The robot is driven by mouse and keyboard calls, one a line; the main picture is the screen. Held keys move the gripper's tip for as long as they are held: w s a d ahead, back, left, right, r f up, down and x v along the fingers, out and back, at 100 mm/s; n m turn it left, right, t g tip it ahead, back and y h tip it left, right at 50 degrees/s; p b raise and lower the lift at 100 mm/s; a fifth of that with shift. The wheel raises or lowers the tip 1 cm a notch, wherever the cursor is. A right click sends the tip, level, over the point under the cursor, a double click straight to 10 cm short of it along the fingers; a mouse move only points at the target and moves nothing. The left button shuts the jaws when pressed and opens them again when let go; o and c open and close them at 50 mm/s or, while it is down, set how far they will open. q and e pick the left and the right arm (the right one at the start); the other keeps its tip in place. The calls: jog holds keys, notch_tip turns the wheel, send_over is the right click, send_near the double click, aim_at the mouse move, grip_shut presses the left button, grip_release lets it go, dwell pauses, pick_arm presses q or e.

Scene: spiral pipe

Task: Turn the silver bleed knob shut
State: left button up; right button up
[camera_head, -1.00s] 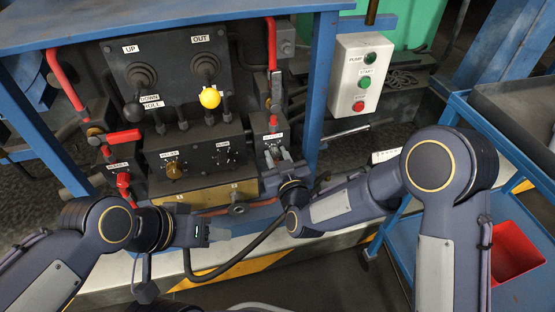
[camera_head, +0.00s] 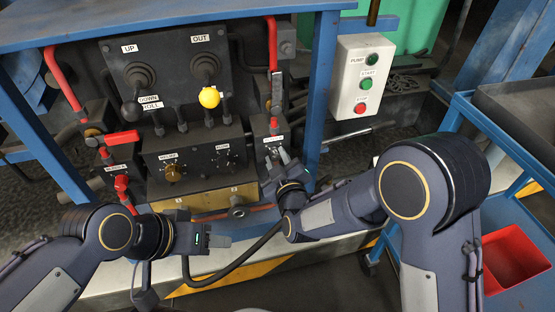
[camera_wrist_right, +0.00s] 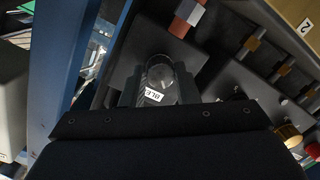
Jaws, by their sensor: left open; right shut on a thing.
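The silver bleed knob (camera_wrist_right: 158,70) shows between the fingers of my right gripper (camera_wrist_right: 160,90) in the right wrist view, above a white label reading "BLE". In the head view my right gripper (camera_head: 277,166) is at the small dark box (camera_head: 262,128) on the panel's right side, under the bleed label (camera_head: 273,139). It is shut on the knob, which its fingers mostly hide there; the knob's angle cannot be told. My left gripper (camera_head: 215,240) is open and empty, low in front of the panel and apart from it.
A box with two numbered dials (camera_head: 195,158) is left of the knob box. A red-handled lever (camera_head: 275,88) rises just above it. A blue post (camera_head: 318,90) and a white pump button box (camera_head: 362,75) stand to the right. A blue cart with a red bin (camera_head: 510,258) is at far right.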

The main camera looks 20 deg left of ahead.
dwell(0.3)
jog(key=o, duration=1)
jog(key=p+v, duration=0.1)
jog(key=v, duration=0.6)
jog(key=shift+s+d+r+p, duration=0.1)
jog(key=shift+s+d+p, duration=0.1)
jog(key=shift+s+p, duration=0.15)
